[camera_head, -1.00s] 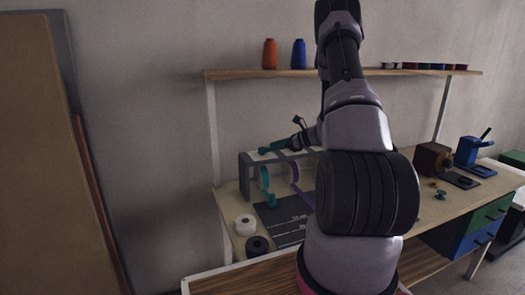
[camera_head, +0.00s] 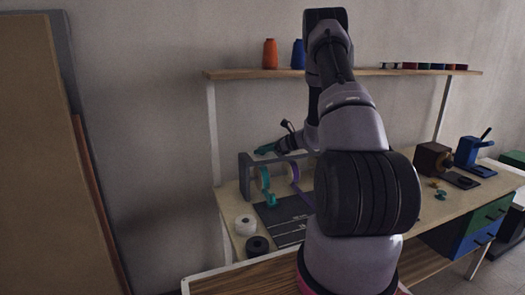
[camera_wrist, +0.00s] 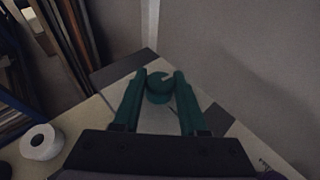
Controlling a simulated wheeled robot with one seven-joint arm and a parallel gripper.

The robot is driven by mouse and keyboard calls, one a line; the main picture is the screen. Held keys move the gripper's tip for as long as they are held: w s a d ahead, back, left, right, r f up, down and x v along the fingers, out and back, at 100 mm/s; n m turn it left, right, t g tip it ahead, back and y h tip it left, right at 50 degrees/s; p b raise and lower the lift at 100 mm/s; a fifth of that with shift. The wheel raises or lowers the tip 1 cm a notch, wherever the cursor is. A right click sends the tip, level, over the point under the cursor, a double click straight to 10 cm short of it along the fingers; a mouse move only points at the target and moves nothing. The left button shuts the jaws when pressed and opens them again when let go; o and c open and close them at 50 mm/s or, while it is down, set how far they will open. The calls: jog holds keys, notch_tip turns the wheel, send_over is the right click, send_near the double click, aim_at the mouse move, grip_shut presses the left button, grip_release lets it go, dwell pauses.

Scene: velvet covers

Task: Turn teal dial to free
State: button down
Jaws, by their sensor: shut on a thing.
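In the wrist view, a small round teal dial (camera_wrist: 159,93) with a notch in its far side sits between the two teal fingers of my gripper (camera_wrist: 160,80). The fingers are shut on it. In the head view, my gripper (camera_head: 264,149) is at the top of a grey stand (camera_head: 245,172) at the back left of the workbench. The dial cannot be made out there, and any marks around it are hidden or too dark to read.
A teal ring (camera_head: 265,183) and a purple ring (camera_head: 294,174) hang at the stand. A white roll (camera_head: 245,225) and a black roll (camera_head: 257,246) lie in front, beside a dark mat (camera_head: 284,218). A shelf (camera_head: 225,74) with spools runs behind my arm.

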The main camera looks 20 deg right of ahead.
jog(key=shift+n+g+y, duration=0.6)
jog(key=shift+n, duration=0.1)
jog(key=shift+c, duration=2.2)
grip_release()
jog(key=v, duration=1.1)
jog(key=shift+w, duration=0.1)
